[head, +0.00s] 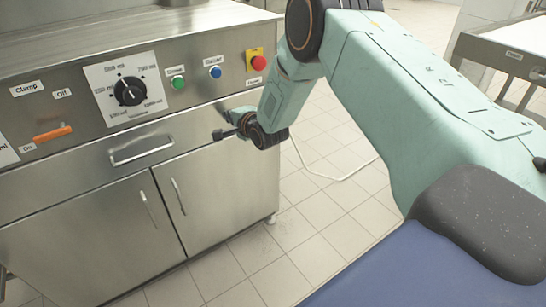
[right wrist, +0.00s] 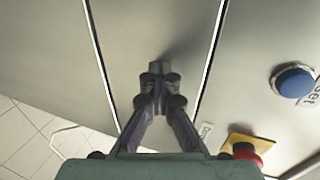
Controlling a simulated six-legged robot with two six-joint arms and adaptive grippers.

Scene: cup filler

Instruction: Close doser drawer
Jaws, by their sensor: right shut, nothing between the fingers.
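My right gripper (head: 221,122) is shut and empty at the right end of the drawer front. In the right wrist view, the closed fingertips (right wrist: 158,68) point at a plain steel panel (right wrist: 150,28) between two pale-edged seams. A shadow lies at the tips; contact is unclear. My left gripper is not in view.
The panel carries a black dial (head: 128,91), a green button (head: 178,83), a blue button (head: 215,72), a red emergency button (head: 258,63) and an orange lever (head: 52,134). Cabinet doors (head: 215,190) are below. Tiled floor (head: 310,225) is open to the right, with a white cable (head: 335,178).

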